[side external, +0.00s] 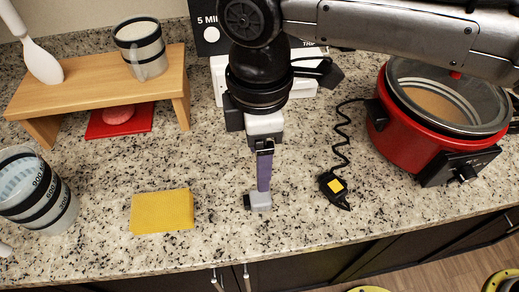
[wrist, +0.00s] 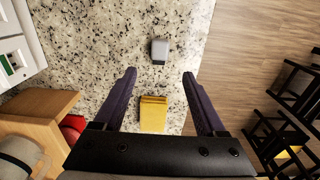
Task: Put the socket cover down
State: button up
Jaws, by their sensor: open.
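A small grey block with a dark end, which looks like the socket cover (side external: 259,202), lies on the speckled stone counter (side external: 223,250) near its front edge. In the wrist view the socket cover (wrist: 160,51) lies beyond the fingertips, near the middle line between them. My gripper (side external: 264,187) points down just above it in the side view. In the wrist view the purple fingers of my gripper (wrist: 160,76) are spread wide with nothing between their tips. I see no contact between the fingers and the cover.
A yellow sponge (side external: 162,211) lies left of the cover. A black plug with a coiled cord (side external: 335,188) lies to the right, leading toward a red pot (side external: 401,123). A wooden stand (side external: 92,80) and a measuring cup (side external: 50,207) are at left. Counter beside the cover is clear.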

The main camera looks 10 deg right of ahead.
jog(key=shift+r, duration=0.4)
jog(key=w+d+r+m+t+y, duration=0.15)
jog(key=d+r+m, duration=0.25)
jog(key=d, duration=0.8)
jog(key=w+d+r+m+t, duration=0.15)
jog(key=d+r+m, duration=0.3)
jog(key=d, duration=0.85)
jog(key=s+d+m, duration=0.4)
jog(key=s+d, duration=0.2)
jog(key=d, duration=0.6)
jog(key=s+d+f+m+t+h, duration=0.1)
jog(key=s+d+f+m, duration=0.4)
jog(key=s, duration=0.5)
jog(key=d+f+t, duration=0.1)
jog(key=d+f, duration=0.1)
jog(key=d, duration=0.1)
jog(key=shift+s+f+t, duration=0.15)
jog(key=shift+f+t, duration=0.05)
jog(key=shift+t, duration=0.1)
jog(key=shift+d+m+h, duration=0.1)
jog(key=shift+m+h, duration=0.15)
